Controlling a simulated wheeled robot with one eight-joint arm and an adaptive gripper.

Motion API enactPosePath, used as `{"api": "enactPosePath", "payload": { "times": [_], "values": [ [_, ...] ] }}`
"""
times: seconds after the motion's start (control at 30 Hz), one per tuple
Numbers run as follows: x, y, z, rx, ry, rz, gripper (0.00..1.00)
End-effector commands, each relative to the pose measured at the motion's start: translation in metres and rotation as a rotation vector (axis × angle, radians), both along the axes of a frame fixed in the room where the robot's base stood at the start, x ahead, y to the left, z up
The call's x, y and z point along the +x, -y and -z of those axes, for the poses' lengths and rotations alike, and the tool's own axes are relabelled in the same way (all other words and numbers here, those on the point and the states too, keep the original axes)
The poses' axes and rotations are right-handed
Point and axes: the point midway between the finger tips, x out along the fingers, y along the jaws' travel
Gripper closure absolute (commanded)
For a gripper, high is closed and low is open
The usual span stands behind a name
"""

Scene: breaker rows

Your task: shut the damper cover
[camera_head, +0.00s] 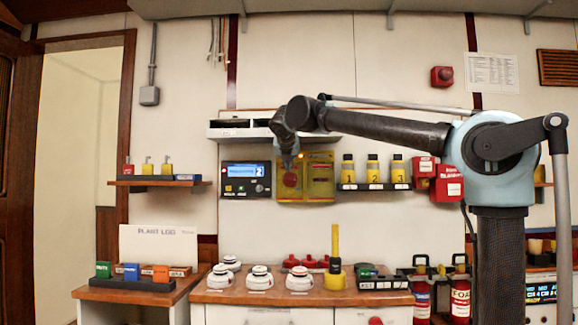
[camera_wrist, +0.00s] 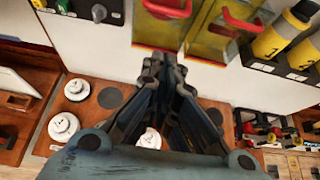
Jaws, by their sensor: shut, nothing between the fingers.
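A yellow cover box (camera_head: 320,180) with red parts is mounted on the wall panel; I cannot read a label naming it the damper cover. The wrist view shows its yellow front (camera_wrist: 210,42) with two red handles, a left one (camera_wrist: 168,9) and a right one (camera_wrist: 242,20). I cannot tell for sure whether its covers are open or shut. My gripper (camera_head: 288,162) is in front of the box's upper left part and hides some of it. In the wrist view my gripper (camera_wrist: 162,58) is shut and empty, its tips below the red handles.
A blue-screen control unit (camera_head: 246,180) is left of the box. Yellow-and-black cylinders (camera_head: 372,170) stand on a shelf to the right. A wooden counter (camera_head: 300,297) below holds white domed devices (camera_head: 299,279) and a yellow post (camera_head: 335,245). A white ledge (camera_head: 230,131) juts out above.

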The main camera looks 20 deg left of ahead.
Motion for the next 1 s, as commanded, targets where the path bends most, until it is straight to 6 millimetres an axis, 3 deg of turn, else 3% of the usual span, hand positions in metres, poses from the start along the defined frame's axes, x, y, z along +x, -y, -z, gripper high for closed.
{"api": "enactPosePath", "payload": {
  "times": [0.37, 0.53, 1.0],
  "values": [
    [0.059, -0.012, 0.031, -0.001, 0.0, 0.003, 1.0],
    [0.08, -0.018, 0.024, -0.001, 0.0, 0.0, 1.0],
    [0.095, -0.022, 0.019, -0.001, 0.0, 0.0, 1.0]
  ]
}}
